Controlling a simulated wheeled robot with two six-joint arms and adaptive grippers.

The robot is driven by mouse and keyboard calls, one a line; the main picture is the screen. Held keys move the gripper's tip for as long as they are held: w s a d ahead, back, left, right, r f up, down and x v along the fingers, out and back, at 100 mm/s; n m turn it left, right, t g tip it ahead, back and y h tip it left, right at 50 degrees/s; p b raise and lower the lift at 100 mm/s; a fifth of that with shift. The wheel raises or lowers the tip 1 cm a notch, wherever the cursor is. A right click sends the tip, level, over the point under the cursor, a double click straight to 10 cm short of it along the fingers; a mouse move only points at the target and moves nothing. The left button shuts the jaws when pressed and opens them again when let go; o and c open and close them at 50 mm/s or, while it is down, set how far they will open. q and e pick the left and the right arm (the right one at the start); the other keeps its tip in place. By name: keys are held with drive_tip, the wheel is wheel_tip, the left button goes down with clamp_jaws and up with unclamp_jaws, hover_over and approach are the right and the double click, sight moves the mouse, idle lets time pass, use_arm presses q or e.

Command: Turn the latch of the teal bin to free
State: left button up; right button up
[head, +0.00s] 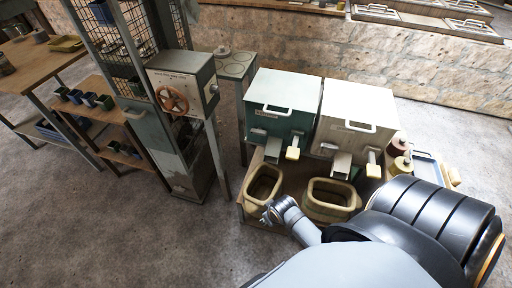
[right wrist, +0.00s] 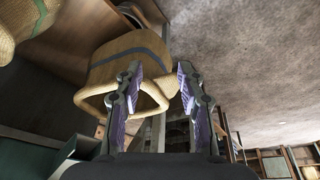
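The teal bin (head: 280,105) stands beside a white bin (head: 358,115) on a low wooden bench, with a handle on its lid. A small lever with a pale yellow end (head: 293,152) sticks out at its lower front right; I take it for the latch. My right arm ends near the left basket (head: 262,186), in front of and below the teal bin. In the right wrist view my right gripper (right wrist: 160,74) is open and empty, with a basket (right wrist: 128,62) beyond its fingers. A teal surface (right wrist: 28,160) shows at lower left there. My left gripper is not in view.
A second basket (head: 332,200) stands before the white bin, which has a similar yellow-ended lever (head: 374,164). A grey box with a red handwheel (head: 172,99) stands left of the teal bin. The floor at lower left is clear.

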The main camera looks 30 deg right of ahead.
drive_tip(key=w+a+r+m+t+y+b, duration=0.3)
drive_tip(key=w+a+r+t, duration=0.25)
drive_tip(key=w+r, duration=0.25)
drive_tip(key=w+a+r+m+t+y+b, duration=0.35)
drive_tip(key=w+r+t, duration=0.25)
drive_tip(key=w+r, duration=0.2)
drive_tip(key=m+t+h, duration=0.1)
drive_tip(key=m+h, duration=1.3)
drive_tip(key=m, duration=0.4)
approach(259, 134)
drive_tip(key=shift+n, duration=0.25)
drive_tip(key=b+x, duration=0.1)
drive_tip(key=x, duration=0.7)
drive_tip(key=shift+w+d+f, duration=0.1)
drive_tip(key=shift+w+d, duration=0.05)
drive_tip(key=shift+w, duration=0.15)
drive_tip(key=shift+w+d, duration=0.2)
drive_tip(key=shift+w, duration=0.25)
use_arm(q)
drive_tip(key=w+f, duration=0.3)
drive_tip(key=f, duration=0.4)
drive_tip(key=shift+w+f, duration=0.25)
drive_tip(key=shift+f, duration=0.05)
